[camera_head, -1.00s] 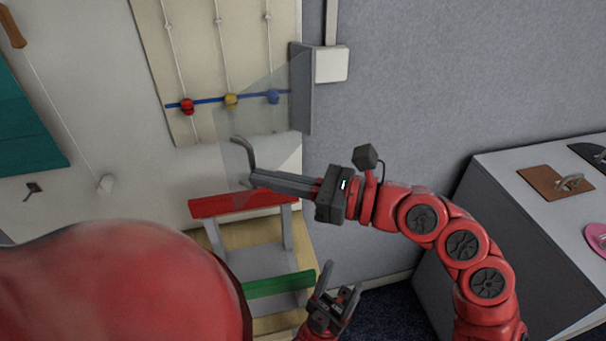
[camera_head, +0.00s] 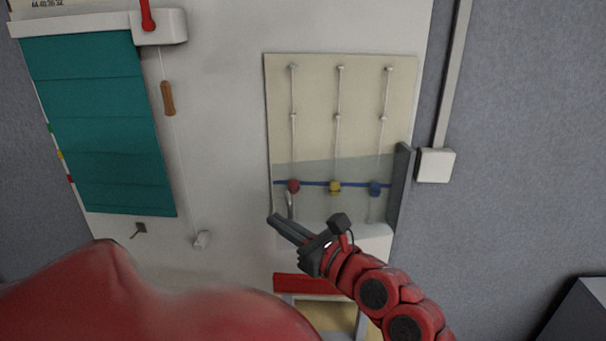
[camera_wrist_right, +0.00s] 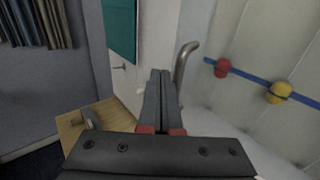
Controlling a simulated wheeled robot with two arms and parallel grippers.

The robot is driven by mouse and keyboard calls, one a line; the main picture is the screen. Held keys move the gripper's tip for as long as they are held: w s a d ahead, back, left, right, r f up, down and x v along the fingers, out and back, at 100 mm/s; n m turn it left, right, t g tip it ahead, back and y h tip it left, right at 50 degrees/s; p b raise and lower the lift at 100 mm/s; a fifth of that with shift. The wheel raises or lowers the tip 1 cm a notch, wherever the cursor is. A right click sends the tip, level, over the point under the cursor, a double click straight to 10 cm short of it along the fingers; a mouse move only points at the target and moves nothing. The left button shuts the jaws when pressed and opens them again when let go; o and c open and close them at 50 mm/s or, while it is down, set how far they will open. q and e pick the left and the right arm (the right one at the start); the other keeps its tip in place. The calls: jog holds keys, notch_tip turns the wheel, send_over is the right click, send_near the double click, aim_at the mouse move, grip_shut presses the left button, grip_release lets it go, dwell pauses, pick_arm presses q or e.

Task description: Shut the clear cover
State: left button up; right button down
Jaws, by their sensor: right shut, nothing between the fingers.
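The clear cover (camera_head: 330,170) is a see-through pane joined to a dark grey upright (camera_head: 401,188) at its right. It spans in front of the lower part of the bead board; whether it is fully flush I cannot tell. Its curved metal handle (camera_head: 290,204) is at the left end and also shows in the right wrist view (camera_wrist_right: 182,62). My right gripper (camera_head: 272,218) is shut and empty, just left of and below the handle. In the wrist view its fingers (camera_wrist_right: 160,73) lie beside the handle, which is to their right; contact is unclear. My left gripper is out of view.
The cream board (camera_head: 315,90) carries wires with red, yellow and blue beads on a blue line. A teal blind (camera_head: 95,120), a cord with a wooden grip (camera_head: 168,98) and a small hook (camera_head: 139,229) are to the left. A red bar (camera_head: 305,284) is below.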

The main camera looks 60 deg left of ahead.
jog(key=a+p, duration=0.1)
jog(key=a+m+t+p, duration=0.1)
jog(key=a, duration=0.1)
jog(key=a+t+p, duration=0.1)
jog(key=a, duration=0.1)
jog(key=shift+w+a+f+m+y, duration=0.15)
jog(key=shift+a+f+m+y, duration=0.05)
jog(key=shift+f+m+y, duration=0.1)
jog(key=shift+d, duration=0.15)
